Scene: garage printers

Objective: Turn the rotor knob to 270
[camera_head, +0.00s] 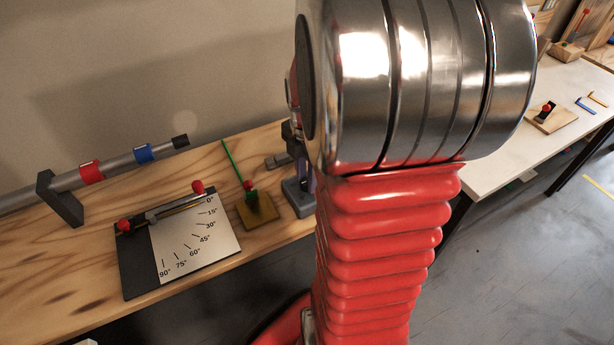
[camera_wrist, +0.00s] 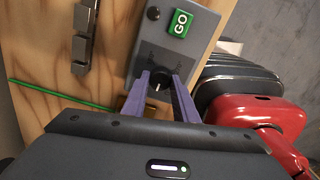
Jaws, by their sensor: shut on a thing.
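The rotor knob (camera_wrist: 158,84) is a dark round knob with a pale pointer mark, on the face of a grey control box (camera_wrist: 178,48) with a green GO button (camera_wrist: 180,23). In the wrist view my gripper (camera_wrist: 161,78) has its two purple fingers on either side of the knob and is shut on it. In the head view the grey box (camera_head: 296,199) stands on the wooden bench, partly hidden by my red and chrome arm, which also hides most of my gripper.
An angle board (camera_head: 180,245) with a red-knobbed lever lies left on the wooden bench (camera_head: 95,283). A small yellow base (camera_head: 257,214) with a thin green rod stands beside the box. A grey tube (camera_head: 118,163) with red and blue bands is behind. A white table (camera_head: 490,165) is right.

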